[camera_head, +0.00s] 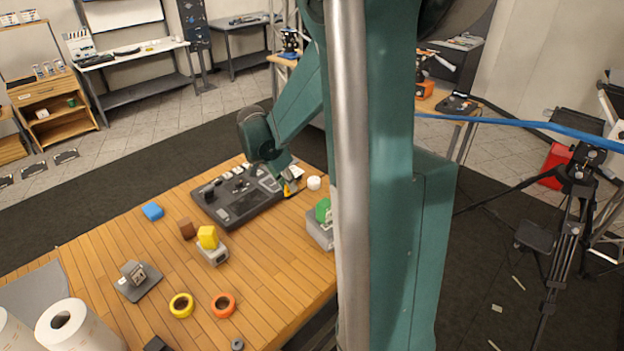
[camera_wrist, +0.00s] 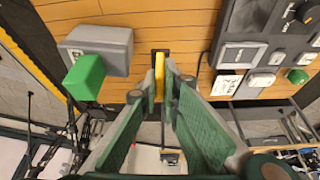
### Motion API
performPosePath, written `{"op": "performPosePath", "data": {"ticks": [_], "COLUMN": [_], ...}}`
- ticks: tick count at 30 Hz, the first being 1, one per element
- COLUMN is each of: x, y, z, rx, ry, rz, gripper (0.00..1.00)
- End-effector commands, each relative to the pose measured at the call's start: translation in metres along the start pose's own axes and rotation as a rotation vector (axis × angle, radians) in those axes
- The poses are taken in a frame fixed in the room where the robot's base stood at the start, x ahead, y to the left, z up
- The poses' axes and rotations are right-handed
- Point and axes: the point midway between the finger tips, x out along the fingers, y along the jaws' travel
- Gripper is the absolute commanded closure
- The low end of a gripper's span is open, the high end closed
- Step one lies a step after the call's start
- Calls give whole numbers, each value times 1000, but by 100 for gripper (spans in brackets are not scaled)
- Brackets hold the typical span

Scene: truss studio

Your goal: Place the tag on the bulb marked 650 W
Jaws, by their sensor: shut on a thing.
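My gripper (camera_head: 287,183) hangs low at the table's back right edge, beside the black console. In the wrist view, my gripper's fingertips (camera_wrist: 160,66) are closed on a thin yellow piece (camera_wrist: 159,76), seemingly the tag; its tip also shows in the head view (camera_head: 288,191). A grey box (camera_wrist: 118,45) with a green block (camera_wrist: 85,77) is left of the fingers, apart from them. A yellow block (camera_head: 207,237) sits on a pale grey base (camera_head: 214,254). A grey piece (camera_head: 133,273) with a small label stands on a dark plate. I cannot read 650 W anywhere.
The black console (camera_head: 238,196) has several buttons and knobs. A white round piece (camera_head: 314,183) is near it.

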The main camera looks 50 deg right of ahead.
Motion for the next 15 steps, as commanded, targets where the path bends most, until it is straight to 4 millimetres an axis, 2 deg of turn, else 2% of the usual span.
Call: {"op": "performPosePath", "data": {"ticks": [1, 6, 15], "x": [3, 16, 42], "y": [-9, -36, -76], "z": [-14, -53, -127], "rx": [-1, -16, -42], "ry": [0, 2, 8], "rz": [0, -7, -17], "gripper": [100, 100, 100]}}
